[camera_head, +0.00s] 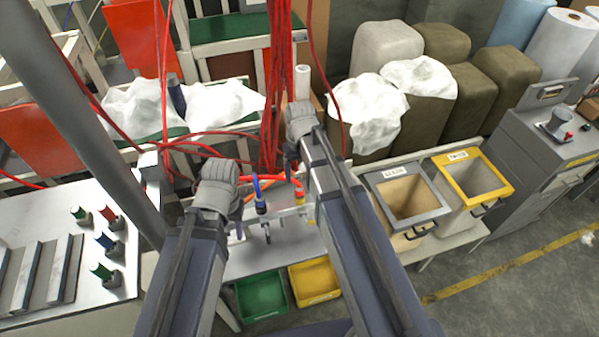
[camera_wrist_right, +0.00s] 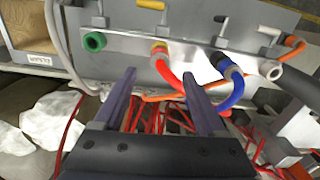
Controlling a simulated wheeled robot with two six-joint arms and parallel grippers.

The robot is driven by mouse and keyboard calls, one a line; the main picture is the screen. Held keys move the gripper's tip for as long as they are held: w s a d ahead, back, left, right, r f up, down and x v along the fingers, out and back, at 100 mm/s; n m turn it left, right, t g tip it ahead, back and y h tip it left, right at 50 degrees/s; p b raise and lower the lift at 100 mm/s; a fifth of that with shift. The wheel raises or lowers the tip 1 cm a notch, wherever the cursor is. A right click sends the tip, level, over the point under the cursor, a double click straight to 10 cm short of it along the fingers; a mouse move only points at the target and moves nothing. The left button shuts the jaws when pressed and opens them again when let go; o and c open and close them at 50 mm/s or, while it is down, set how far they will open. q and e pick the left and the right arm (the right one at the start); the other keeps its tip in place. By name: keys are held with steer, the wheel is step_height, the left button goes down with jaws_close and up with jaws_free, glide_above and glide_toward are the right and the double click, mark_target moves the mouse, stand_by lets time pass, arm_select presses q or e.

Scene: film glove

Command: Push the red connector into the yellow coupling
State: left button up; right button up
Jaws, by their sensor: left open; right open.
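The red hose bends away to the right in the wrist view. My right gripper (camera_wrist_right: 159,76) is open and empty, its fingertips pointing at the red hose end; whether they straddle it is unclear. My left gripper (camera_head: 238,222) is open, left of the blue hose in the head view; its fingers are mostly hidden.
A blue hose (camera_wrist_right: 236,88) runs into a neighbouring coupling. A green coupling (camera_wrist_right: 94,41) and a white one (camera_wrist_right: 272,70) are on the same rail. Green (camera_head: 261,297) and yellow (camera_head: 315,281) bins stand below. Red cables (camera_head: 284,75) hang behind. Two framed bins stand at right.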

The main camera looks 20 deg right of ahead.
steer(key=shift+r, duration=0.4)
steer(key=s+a+f+n+b, duration=0.1)
steer(key=s+a+f+b, duration=0.3)
steer(key=s, duration=0.3)
steer(key=s+a+f+n+h+b, duration=0.1)
steer(key=s+a+f+b, duration=0.4)
steer(key=s+a, duration=0.1)
steer(key=shift+s+a+n, duration=0.15)
steer(key=shift+s+n, duration=0.15)
steer(key=shift+s, duration=0.4)
